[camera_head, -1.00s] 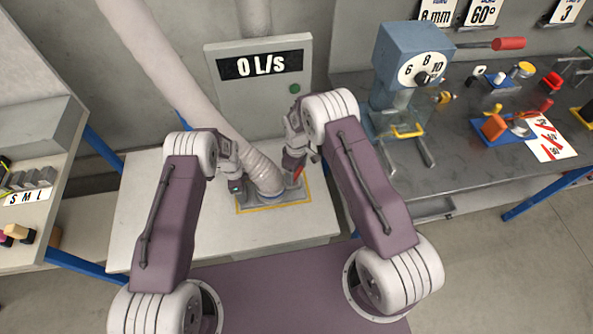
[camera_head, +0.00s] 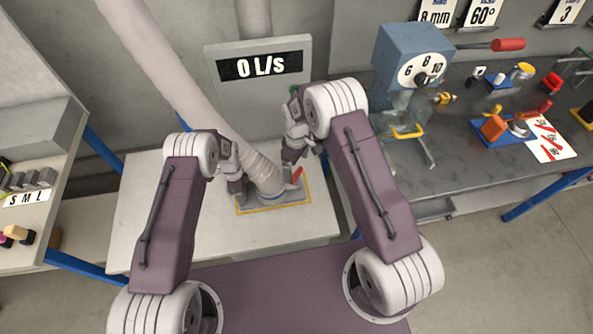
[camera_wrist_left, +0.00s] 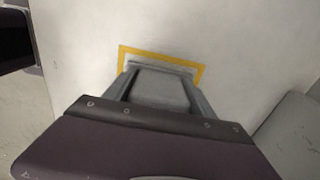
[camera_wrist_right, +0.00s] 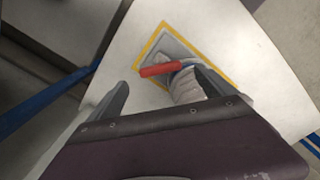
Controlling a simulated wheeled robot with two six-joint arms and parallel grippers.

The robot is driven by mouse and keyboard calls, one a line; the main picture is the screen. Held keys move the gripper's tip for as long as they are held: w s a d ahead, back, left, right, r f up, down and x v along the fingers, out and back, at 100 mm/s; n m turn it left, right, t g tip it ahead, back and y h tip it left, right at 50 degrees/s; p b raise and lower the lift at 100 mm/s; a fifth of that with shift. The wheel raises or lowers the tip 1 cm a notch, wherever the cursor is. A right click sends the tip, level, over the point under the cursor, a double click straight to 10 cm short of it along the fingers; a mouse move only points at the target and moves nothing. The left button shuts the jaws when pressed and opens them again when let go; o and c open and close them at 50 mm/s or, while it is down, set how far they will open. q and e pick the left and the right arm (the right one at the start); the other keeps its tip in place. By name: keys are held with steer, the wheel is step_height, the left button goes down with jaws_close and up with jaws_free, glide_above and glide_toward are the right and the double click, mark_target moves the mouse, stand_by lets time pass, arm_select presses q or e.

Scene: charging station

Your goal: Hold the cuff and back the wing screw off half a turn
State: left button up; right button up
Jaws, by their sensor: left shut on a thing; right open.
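The cuff (camera_head: 268,190) is at the lower end of the ribbed white hose, on a grey base plate. A red wing (camera_head: 297,175) sticks up at its right side; it also shows in the right wrist view (camera_wrist_right: 160,70). My left gripper (camera_head: 237,190) is at the cuff's left side, shut on a grey block (camera_wrist_left: 158,90). How that block joins the cuff is hidden. My right gripper (camera_head: 303,158) is open and empty, above and apart from the red wing. In the right wrist view, the wing shows between its spread fingers (camera_wrist_right: 163,88).
A yellow outline (camera_head: 242,210) frames the base plate on a pale table (camera_head: 145,225). A panel reading 0 L/s (camera_head: 260,66) stands behind. A blue-headed dial device (camera_head: 405,55) stands on the grey bench at right. A shelf with small blocks (camera_head: 30,180) is at left.

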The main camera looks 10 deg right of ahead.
mark_target(297, 174)
step_height(297, 174, up, 7)
steer(key=shift+r, duration=0.1)
stand_by(0.3)
arm_select(q)
steer(key=o, duration=1.8)
steer(key=shift+c, duration=0.2)
